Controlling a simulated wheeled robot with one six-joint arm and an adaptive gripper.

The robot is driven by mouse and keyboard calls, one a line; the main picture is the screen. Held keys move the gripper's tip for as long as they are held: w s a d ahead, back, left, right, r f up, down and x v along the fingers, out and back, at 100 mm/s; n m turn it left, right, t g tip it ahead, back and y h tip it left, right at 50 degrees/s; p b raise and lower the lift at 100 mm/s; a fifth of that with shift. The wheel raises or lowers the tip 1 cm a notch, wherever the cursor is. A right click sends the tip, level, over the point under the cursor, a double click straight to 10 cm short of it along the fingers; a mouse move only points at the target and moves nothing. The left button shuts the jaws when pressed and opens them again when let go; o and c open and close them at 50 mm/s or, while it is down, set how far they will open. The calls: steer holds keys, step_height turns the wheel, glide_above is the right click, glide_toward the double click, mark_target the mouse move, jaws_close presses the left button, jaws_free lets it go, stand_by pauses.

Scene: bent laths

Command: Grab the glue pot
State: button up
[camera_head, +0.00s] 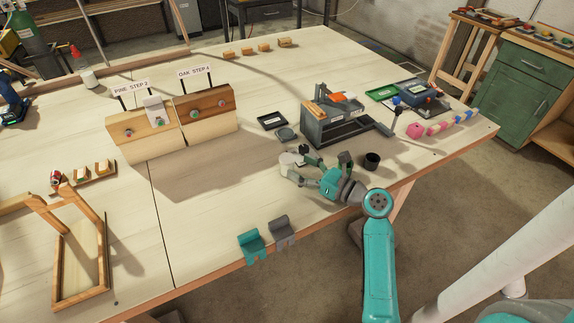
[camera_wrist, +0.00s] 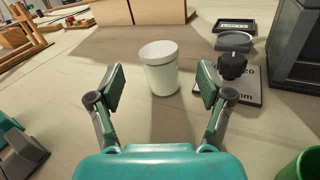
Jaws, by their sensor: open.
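A white pot with a lid, which I take to be the glue pot (camera_wrist: 161,70), stands upright on the table in the wrist view. It is ahead of my gripper (camera_wrist: 158,86), roughly centred between the fingertips, with a gap on each side. My gripper is open and empty, and its two fingers point toward the pot. In the head view the pot's pale top (camera_head: 290,158) shows at the left end of my gripper (camera_head: 300,168). The lower part of the pot is hard to make out there.
Right of the pot are a dark plate with a black knob (camera_wrist: 232,66), a round grey dish (camera_wrist: 234,41) and a dark tray (camera_wrist: 235,25). A green cup (camera_wrist: 302,166) is at lower right. A grey caddy (camera_head: 335,125) stands behind.

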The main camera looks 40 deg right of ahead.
mark_target(294, 163)
steer(key=shift+w+a, duration=0.25)
steer(key=shift+w, duration=1)
steer(key=shift+w+a, duration=0.2)
steer(key=shift+w, duration=1.05)
steer(key=c, duration=1.3)
